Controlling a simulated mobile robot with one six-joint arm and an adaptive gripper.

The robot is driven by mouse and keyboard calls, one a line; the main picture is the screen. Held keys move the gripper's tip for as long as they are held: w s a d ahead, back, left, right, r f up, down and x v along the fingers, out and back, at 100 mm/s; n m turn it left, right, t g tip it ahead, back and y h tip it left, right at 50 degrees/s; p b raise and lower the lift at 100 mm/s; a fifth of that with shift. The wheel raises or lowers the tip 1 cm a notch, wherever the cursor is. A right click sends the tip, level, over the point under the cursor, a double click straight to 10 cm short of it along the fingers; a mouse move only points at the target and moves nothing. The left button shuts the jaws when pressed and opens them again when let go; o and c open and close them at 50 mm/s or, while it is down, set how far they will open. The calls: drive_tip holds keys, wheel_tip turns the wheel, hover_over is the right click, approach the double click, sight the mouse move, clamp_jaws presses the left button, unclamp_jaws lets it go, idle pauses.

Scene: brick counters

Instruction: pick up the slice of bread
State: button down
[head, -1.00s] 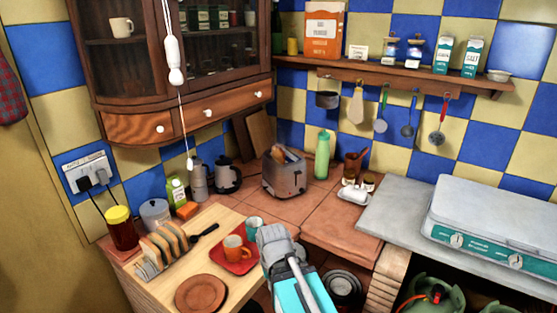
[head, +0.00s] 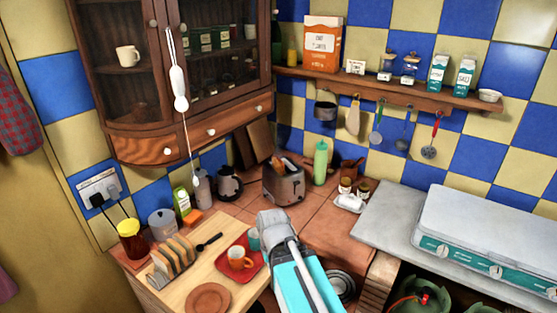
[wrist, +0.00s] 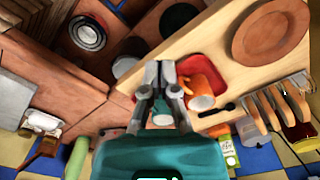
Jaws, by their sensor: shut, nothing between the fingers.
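Several slices of bread (head: 174,249) stand upright in a metal toast rack (head: 160,270) on the wooden board at the lower left. They also show at the right of the wrist view (wrist: 268,106). More slices (head: 281,164) stick up from the toaster (head: 285,186) at the back. My gripper (head: 270,217) is right of the rack and in front of the toaster, apart from the rack. In the wrist view its fingers (wrist: 159,68) are together and empty. The arm partly hides the counter below it.
A red tray (head: 238,270) with an orange cup (head: 236,256) and a teal cup (head: 254,239) lies between rack and gripper. A brown plate (head: 208,298) is in front. A jar (head: 132,240) and a dark-handled utensil (head: 209,242) are near the rack.

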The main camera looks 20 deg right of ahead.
drive_tip(key=shift+r+p, duration=1.3)
drive_tip(key=shift+r, duration=0.65)
